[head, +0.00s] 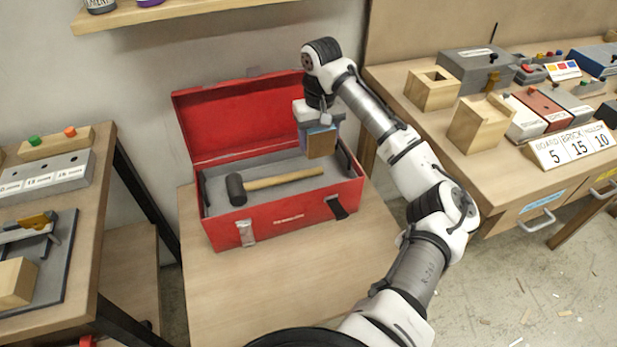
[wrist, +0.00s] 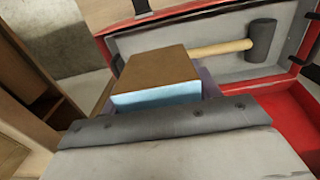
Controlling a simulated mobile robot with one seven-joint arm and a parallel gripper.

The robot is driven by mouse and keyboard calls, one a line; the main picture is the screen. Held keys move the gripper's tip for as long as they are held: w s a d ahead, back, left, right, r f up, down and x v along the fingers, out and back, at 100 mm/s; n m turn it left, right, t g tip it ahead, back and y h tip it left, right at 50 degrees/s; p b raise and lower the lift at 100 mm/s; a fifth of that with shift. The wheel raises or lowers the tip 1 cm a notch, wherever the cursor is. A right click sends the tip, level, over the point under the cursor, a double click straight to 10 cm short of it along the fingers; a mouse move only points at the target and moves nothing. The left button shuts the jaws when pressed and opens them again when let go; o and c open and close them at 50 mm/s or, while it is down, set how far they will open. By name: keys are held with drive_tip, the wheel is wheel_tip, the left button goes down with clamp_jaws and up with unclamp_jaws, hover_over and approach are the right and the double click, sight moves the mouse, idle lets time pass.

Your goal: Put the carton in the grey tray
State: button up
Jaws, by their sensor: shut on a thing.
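The carton (head: 321,143) is a small box with a brown face and a light blue side. It also shows large in the wrist view (wrist: 155,68). My gripper (head: 319,131) is shut on it and holds it above the right part of the open red toolbox. The grey tray (head: 270,168) is the grey inside of this toolbox; part of it shows in the wrist view (wrist: 235,72). A mallet (head: 282,180) with a dark head and wooden handle lies across the tray. The carton appears apart from the tray floor. My gripper hides part of the tray's right end.
The toolbox's red lid (head: 235,120) stands open at the back. The toolbox rests on a wooden table (head: 270,285) with bare room in front. Benches with blocks and boxes stand at left and right. A shelf (head: 170,12) hangs above.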

wheel_tip(320, 180, down, 14)
drive_tip(key=shift+r+p, duration=0.1)
drive_tip(key=shift+p, duration=0.7)
drive_tip(key=o, duration=1.1)
drive_tip(key=shift+f, duration=0.2)
wheel_tip(320, 180, up, 12)
drive_tip(key=shift+r+b, duration=0.2)
drive_tip(key=shift+b, duration=0.85)
